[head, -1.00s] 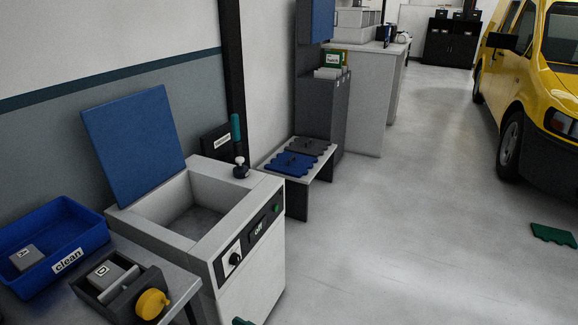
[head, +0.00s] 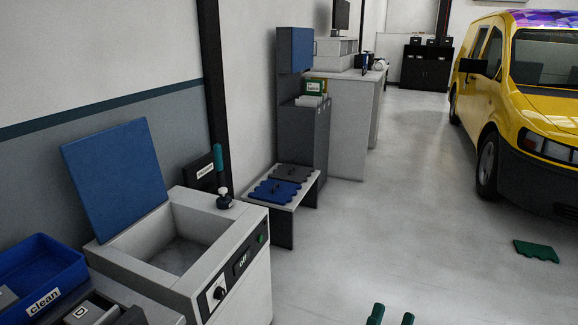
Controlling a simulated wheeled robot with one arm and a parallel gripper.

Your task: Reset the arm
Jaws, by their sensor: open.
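My gripper (head: 391,316) shows at the bottom edge of the head view, right of centre. Its two green fingertips stand apart with nothing visible between them, so it is open. The rest of the arm is below the frame. The gripper is over the floor, to the right of the white washing unit (head: 240,285) and apart from it.
The washing unit's blue lid (head: 115,178) stands open. A blue "clean" bin (head: 62,265) is at the lower left. A low bench (head: 300,195) holds blue and grey pads. A green piece (head: 536,251) lies on the floor near the yellow van (head: 545,110). The central floor is clear.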

